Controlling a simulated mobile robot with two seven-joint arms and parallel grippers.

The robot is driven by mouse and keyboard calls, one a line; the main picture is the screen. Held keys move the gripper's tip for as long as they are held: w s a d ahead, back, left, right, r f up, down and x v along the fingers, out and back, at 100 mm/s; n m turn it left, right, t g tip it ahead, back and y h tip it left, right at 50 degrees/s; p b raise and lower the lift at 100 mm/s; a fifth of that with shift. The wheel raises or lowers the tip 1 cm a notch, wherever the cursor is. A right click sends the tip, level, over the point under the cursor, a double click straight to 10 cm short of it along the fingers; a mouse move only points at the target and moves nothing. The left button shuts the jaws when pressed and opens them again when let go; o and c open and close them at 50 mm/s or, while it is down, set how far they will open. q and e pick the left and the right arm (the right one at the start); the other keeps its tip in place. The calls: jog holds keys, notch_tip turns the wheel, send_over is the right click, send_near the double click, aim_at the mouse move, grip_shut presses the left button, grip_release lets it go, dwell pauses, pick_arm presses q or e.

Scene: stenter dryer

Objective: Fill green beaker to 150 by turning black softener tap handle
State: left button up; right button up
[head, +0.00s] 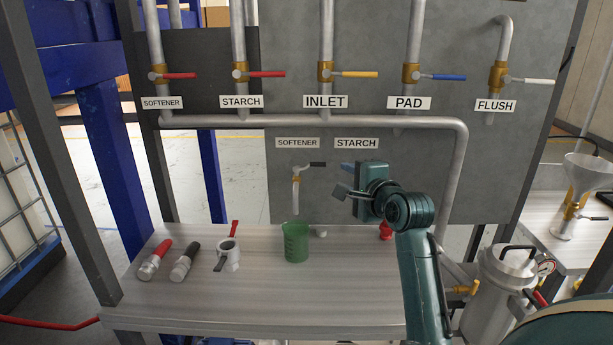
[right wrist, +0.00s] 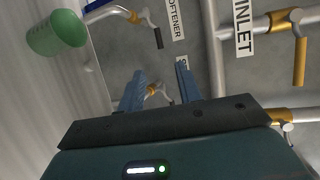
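The green beaker (head: 296,244) stands upright on the bench, in line below the small softener tap (head: 296,180); its liquid level and marks cannot be read. The tap's black handle (head: 318,164) points right, under the lower SOFTENER label (head: 297,143). In the right wrist view the beaker (right wrist: 54,34) is at upper left and the black handle (right wrist: 158,38) at top centre, beyond the fingertips. My right gripper (head: 344,181) is open and empty, right of the handle and not touching it; its fingers (right wrist: 158,84) are apart. My left gripper is not in view.
A brass tap (right wrist: 156,89) shows between my right fingers. Upper pipes carry several valves, such as the red-handled SOFTENER valve (head: 178,76). Loose valve fittings (head: 186,262) lie on the bench (head: 250,300) left of the beaker. A steel pot (head: 506,280) stands at right. The bench front is clear.

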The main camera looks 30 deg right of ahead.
aim_at(322, 165)
dwell(0.3)
jog(key=shift+b+x, duration=0.35)
jog(key=shift+x, duration=6.25)
jog(key=shift+a, duration=0.1)
grip_shut()
